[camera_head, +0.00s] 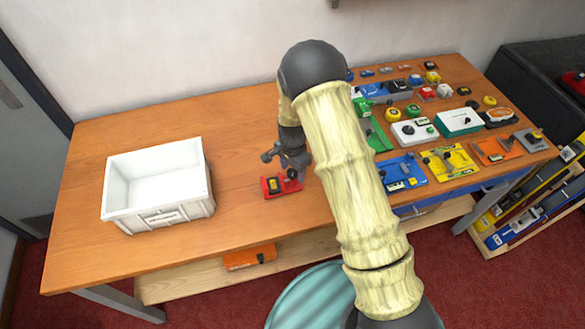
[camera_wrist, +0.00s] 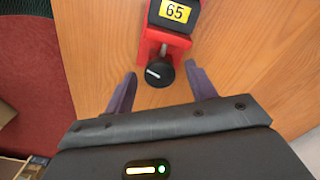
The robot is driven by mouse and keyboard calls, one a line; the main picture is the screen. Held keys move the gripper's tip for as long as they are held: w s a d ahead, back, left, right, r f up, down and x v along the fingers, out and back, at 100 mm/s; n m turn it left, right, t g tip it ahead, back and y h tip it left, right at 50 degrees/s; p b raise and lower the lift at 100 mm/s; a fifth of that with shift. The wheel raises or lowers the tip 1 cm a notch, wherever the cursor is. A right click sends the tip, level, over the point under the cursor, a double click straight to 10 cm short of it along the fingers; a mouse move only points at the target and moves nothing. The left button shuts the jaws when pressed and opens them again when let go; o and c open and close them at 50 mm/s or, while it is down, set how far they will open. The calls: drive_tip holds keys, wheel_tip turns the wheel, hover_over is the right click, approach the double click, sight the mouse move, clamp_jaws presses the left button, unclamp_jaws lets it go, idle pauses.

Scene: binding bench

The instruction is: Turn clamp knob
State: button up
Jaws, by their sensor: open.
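A small red clamp (camera_head: 278,187) sits on the wooden bench, right of the white crate. In the wrist view the red clamp (camera_wrist: 164,40) carries a black part with a yellow "65" label. Its round black knob (camera_wrist: 159,73) has a white line mark and faces my gripper. My gripper (camera_wrist: 160,80) is open, with one purple-grey finger on each side of the knob. Gaps show between the knob and both fingers. In the head view my gripper (camera_head: 293,170) is over the clamp and partly hides it; the knob is hard to make out there.
A white crate (camera_head: 160,215) stands on the left of the wooden bench (camera_head: 100,265). Several coloured tools and cases, including a green and white case (camera_head: 459,122) and a yellow tray (camera_head: 450,162), fill the right side. The bench between crate and clamp is clear.

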drive_tip(key=c, duration=1)
drive_tip(key=n+b, duration=0.2)
drive_tip(key=n, duration=0.3)
drive_tip(key=n+b, duration=0.1)
drive_tip(key=n, duration=0.4)
drive_tip(key=shift+w+n, duration=0.1)
drive_tip(key=shift+n, duration=0.3)
drive_tip(key=n, duration=0.5)
drive_tip(key=shift+b, duration=0.4)
drive_tip(key=n, duration=0.5)
drive_tip(key=shift+n, duration=0.3)
drive_tip(key=o, duration=1)
